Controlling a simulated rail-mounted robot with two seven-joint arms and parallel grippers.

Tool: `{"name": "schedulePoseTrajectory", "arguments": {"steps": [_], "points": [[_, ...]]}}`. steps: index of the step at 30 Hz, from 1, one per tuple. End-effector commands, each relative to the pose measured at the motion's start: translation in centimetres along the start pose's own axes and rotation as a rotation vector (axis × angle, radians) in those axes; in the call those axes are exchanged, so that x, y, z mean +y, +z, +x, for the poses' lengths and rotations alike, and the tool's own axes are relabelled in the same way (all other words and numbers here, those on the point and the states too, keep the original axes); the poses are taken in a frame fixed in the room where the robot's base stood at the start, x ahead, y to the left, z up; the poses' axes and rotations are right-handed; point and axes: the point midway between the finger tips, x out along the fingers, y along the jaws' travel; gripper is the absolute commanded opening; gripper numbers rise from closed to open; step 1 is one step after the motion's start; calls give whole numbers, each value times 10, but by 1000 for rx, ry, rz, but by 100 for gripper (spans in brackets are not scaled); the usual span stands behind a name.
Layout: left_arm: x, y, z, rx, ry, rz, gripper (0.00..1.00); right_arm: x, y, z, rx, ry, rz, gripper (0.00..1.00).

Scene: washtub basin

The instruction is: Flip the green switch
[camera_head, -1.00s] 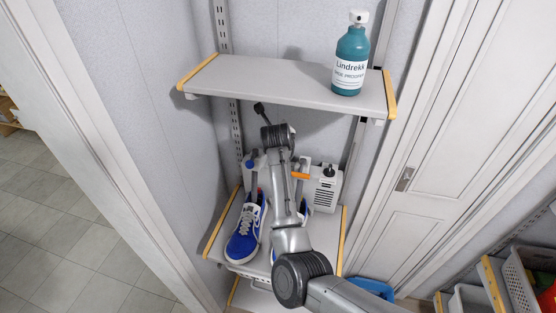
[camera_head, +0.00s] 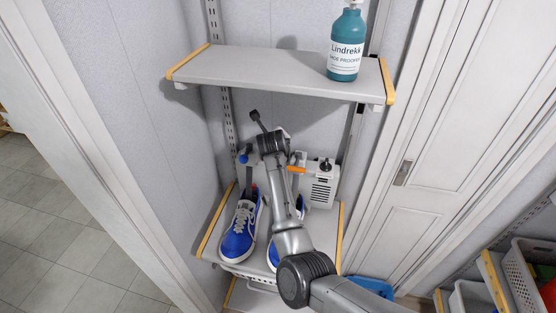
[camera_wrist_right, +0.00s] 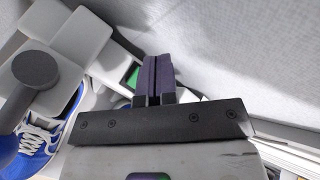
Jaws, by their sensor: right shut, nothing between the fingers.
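The green switch (camera_wrist_right: 132,77) shows in the right wrist view as a small green patch on a pale housing, partly covered by my fingers. My right gripper (camera_wrist_right: 158,62) is shut and empty, its dark fingertips just beside the switch; I cannot tell whether they touch it. In the head view my right arm comes in from the bottom right, and it hides the fingertips and the switch. The white device (camera_head: 322,186) with a dark knob on top stands at the back of the lower shelf. My left gripper is not in view.
Blue-and-white shoes (camera_head: 238,238) sit on the lower shelf (camera_head: 213,222), one partly behind my arm. The upper shelf (camera_head: 270,72) overhangs, carrying a teal bottle (camera_head: 346,45). A white door (camera_head: 445,150) stands at right, with baskets (camera_head: 530,270) at lower right.

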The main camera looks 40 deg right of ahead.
Motion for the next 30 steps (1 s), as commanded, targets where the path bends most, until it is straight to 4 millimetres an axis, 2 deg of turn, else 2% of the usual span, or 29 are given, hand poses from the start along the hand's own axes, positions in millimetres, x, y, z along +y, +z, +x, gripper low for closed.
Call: {"name": "schedulePoseTrajectory", "arguments": {"steps": [3, 8, 30], "points": [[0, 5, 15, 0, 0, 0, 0, 10, -10, 13, -1, 0, 1, 0], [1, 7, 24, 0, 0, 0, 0, 16, -16, 22, 0, 0, 1, 0], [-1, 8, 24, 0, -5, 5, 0, 16, -17, 23, 0, 0, 0, 0]]}}
